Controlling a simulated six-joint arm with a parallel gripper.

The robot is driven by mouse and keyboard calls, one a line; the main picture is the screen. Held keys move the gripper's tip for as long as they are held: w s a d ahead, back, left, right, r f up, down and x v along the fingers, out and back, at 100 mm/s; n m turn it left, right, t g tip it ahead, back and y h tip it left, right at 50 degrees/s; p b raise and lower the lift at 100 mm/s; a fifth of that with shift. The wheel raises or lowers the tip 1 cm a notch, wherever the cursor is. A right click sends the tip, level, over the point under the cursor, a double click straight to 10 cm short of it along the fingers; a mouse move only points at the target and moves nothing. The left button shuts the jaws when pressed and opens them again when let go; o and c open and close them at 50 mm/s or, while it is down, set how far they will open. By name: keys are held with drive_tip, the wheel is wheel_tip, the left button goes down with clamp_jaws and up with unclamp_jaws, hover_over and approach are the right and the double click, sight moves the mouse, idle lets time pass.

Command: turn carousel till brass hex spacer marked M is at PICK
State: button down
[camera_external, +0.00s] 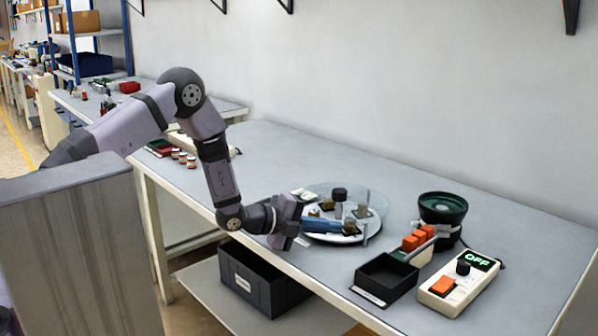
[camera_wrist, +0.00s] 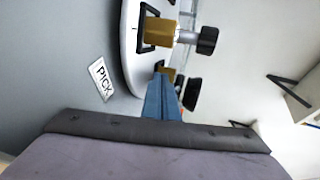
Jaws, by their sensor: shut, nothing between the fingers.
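The carousel, a round white disc (camera_external: 328,237), stands on the bench with several brass pieces around its top and a black knob (camera_external: 339,194) at its middle. One brass piece (camera_external: 349,227) is near the front rim. In the wrist view, a brass piece (camera_wrist: 158,31) sits by a black frame on the disc (camera_wrist: 131,30). No letter M is legible, so I cannot tell which piece is the marked spacer. The PICK label (camera_wrist: 101,78) lies beside the rim. My gripper (camera_external: 339,228) is shut and empty, its blue fingers (camera_wrist: 162,98) reaching over the disc's edge; contact is unclear.
Right of the carousel are a black open tray (camera_external: 386,279), orange blocks (camera_external: 414,241), a dark green bowl feeder (camera_external: 442,209) and a control box (camera_external: 459,283) reading OFF.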

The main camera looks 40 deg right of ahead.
drive_tip(key=shift+s+d+f+b, duration=0.15)
drive_tip(key=shift+s+d+b, duration=0.3)
drive_tip(key=shift+s+b, duration=0.4)
drive_tip(key=shift+s+d+b, duration=0.2)
drive_tip(key=shift+d+b, duration=0.1)
drive_tip(key=shift+b, duration=0.45)
drive_tip(key=shift+s+d, duration=0.1)
drive_tip(key=shift+d, duration=0.05)
drive_tip(key=shift+a, duration=0.65)
drive_tip(key=a+r+b, duration=0.1)
drive_tip(key=a, duration=0.3)
drive_tip(key=a+r, duration=0.1)
drive_tip(key=a, duration=0.3)
drive_tip(key=a+r+b, duration=0.1)
drive_tip(key=a, duration=0.3)
drive_tip(key=shift+a+r+b, duration=0.15)
drive_tip(key=shift+b, duration=0.2)
